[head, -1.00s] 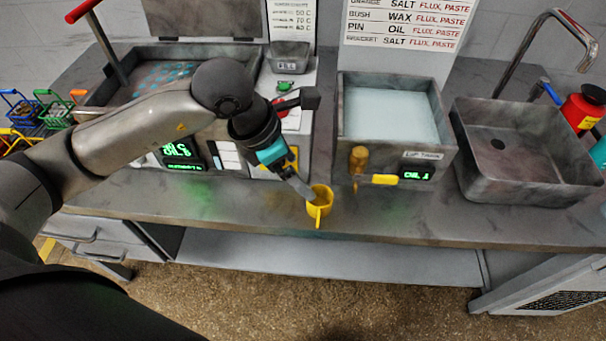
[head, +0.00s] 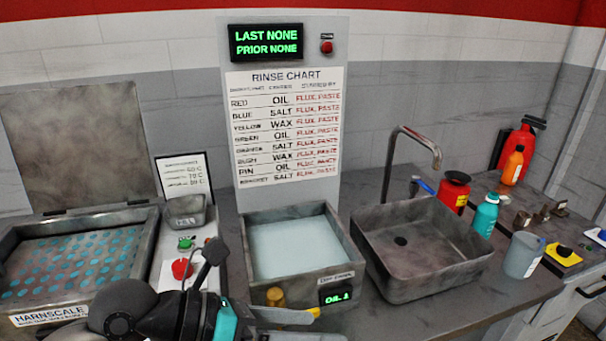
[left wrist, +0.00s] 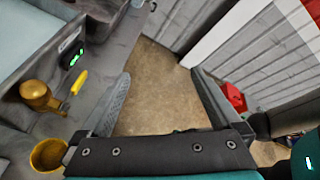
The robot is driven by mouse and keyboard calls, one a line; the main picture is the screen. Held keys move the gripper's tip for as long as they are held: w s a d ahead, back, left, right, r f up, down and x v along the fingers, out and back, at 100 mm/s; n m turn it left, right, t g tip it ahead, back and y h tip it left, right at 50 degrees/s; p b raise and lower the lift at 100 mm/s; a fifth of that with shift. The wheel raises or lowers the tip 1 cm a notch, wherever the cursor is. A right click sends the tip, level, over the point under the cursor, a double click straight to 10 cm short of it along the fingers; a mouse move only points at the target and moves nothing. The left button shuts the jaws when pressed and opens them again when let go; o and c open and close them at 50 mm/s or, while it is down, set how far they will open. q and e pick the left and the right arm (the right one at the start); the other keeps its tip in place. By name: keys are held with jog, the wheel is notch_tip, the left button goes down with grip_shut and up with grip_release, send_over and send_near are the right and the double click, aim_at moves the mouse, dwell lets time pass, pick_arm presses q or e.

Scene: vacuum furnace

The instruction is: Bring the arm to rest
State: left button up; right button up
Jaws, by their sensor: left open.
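My left gripper (left wrist: 160,75) is open in the left wrist view, with its two fingers spread and only the floor showing between them. My right gripper is in neither view.
The dip tank (head: 345,246) has a brass tap (head: 275,297) and a yellow lever (left wrist: 79,82) on its front. A sink (head: 415,285) with a faucet stands to its right, then bottles and a translucent beaker (head: 523,255). The Harnscale bath (head: 50,318) is at left.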

pick_arm(q)
notch_tip(320, 180, up, 7)
jog(key=d+n+t+h, duration=0.2)
jog(key=n+h, duration=0.1)
jog(key=h, duration=0.2)
jog(key=w+a+r+n+t+y, duration=0.4)
jog(key=w+a+r+n+t, duration=0.3)
jog(key=n+t, duration=0.8)
jog(key=w+a+f+n+g+y, duration=0.1)
jog(key=a+f+n+g+y, duration=0.3)
jog(key=a+f+n+y, duration=1.25)
jog(key=s+d+f+n+g+h, duration=0.1)
jog(key=s+d+f+n+g, duration=0.25)
jog(key=s+f+g, duration=0.45)
jog(key=s+d+f+n+g+h, duration=0.2)
jog(key=s+f+n+g, duration=0.25)
jog(key=s+f, duration=0.6)
notch_tip(320, 180, down, 24)
jog(key=s+g+b, duration=0.1)
jog(key=s+b, duration=0.2)
jog(key=s+a+f+g+b, duration=0.1)
jog(key=s+a+f+b, duration=0.1)
jog(key=s+f, duration=1.2)
jog(key=shift+a+f+m, duration=0.45)
jog(key=shift+f, duration=0.3)
